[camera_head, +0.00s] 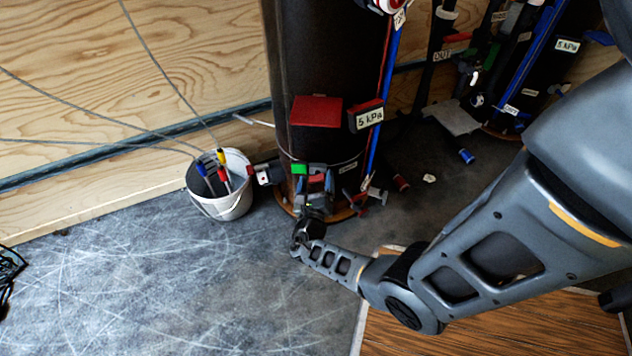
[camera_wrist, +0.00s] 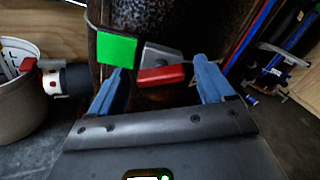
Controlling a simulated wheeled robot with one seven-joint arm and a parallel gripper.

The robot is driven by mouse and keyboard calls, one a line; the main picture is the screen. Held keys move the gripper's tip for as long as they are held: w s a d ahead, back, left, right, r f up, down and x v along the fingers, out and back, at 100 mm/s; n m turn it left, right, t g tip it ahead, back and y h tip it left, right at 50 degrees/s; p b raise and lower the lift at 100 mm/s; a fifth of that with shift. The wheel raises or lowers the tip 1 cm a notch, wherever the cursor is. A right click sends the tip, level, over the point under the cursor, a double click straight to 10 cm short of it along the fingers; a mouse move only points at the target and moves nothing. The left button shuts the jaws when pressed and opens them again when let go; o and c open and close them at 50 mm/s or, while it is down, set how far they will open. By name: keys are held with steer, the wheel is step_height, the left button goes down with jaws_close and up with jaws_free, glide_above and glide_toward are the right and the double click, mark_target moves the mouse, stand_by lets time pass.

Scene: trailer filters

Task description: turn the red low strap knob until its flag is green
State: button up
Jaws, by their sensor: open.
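The red low strap knob (camera_wrist: 163,75) is a short red bar on a grey mount, low on the dark cylinder. It lies nearly level in the wrist view and also shows in the head view (camera_head: 316,181). The square flag just left of it is green in the wrist view (camera_wrist: 116,49) and in the head view (camera_head: 299,169). My gripper (camera_wrist: 159,64) is open, with one blue-grey finger on each side of the knob. I see gaps between the fingers and the red bar; their depth along the bar is hard to tell.
A white bucket (camera_head: 237,203) with coloured-handled tools stands left of the dark cylinder (camera_head: 330,60). Small loose parts lie on the floor to the right.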

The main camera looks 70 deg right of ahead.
steer(key=s+a+p, duration=0.1)
steer(key=a, duration=0.6)
steer(key=shift+s+a, duration=0.2)
steer(key=shift+a, duration=0.15)
stand_by(0.5)
